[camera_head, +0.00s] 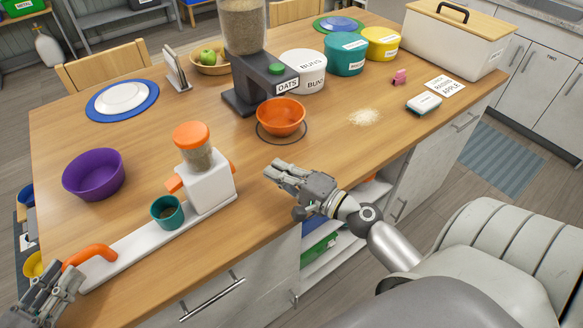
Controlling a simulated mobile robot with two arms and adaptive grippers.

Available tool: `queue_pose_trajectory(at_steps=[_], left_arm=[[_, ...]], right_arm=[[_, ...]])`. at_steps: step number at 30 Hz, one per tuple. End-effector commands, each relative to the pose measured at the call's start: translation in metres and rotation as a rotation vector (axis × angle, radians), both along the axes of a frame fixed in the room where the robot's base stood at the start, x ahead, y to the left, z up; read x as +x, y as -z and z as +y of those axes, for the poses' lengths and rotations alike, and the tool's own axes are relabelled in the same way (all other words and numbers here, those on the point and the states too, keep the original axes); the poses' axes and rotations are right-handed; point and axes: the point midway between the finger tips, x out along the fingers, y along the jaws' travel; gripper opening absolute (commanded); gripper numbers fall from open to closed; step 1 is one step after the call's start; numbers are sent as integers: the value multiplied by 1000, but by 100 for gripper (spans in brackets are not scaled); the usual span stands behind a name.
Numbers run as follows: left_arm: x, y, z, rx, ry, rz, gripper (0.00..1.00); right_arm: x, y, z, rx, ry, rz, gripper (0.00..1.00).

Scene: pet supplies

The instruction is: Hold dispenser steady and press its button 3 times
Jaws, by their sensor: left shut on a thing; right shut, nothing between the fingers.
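The small white dispenser (208,186) stands upright on a long white base (135,245). It has an orange lid (190,133) and a clear hopper (197,158) with brown contents. Orange parts stick out on both its sides; the right one (233,168) is partly hidden. A teal cup (167,212) with some brown contents is beside its front. My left gripper (64,278) is shut on the orange handle (90,254) at the base's near left end; the contact is partly hidden. My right gripper (272,173) is shut and empty, right of the dispenser and apart from it.
A black OATS dispenser (244,100) stands behind, with an orange bowl (281,117) before it. A purple bowl (94,175) is at left. Pale crumbs (364,117) and a white-and-teal item (424,103) lie at right. The wooden table (330,155) is bare around my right gripper.

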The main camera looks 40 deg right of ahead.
Motion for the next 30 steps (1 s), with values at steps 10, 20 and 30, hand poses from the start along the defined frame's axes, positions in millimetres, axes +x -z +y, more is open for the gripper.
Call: queue_pose_trajectory(at_steps=[10, 20, 30], left_arm=[[-2, 8, 0, 7, 1, 14, 0], [-2, 8, 0, 8, 1, 15, 0], [-2, 8, 0, 8, 1, 15, 0]], right_arm=[[-34, 1, -11, -1, 2, 0, 0], [-36, 1, -12, -2, 1, -1, 0], [-36, 1, -12, -2, 1, -1, 0]])
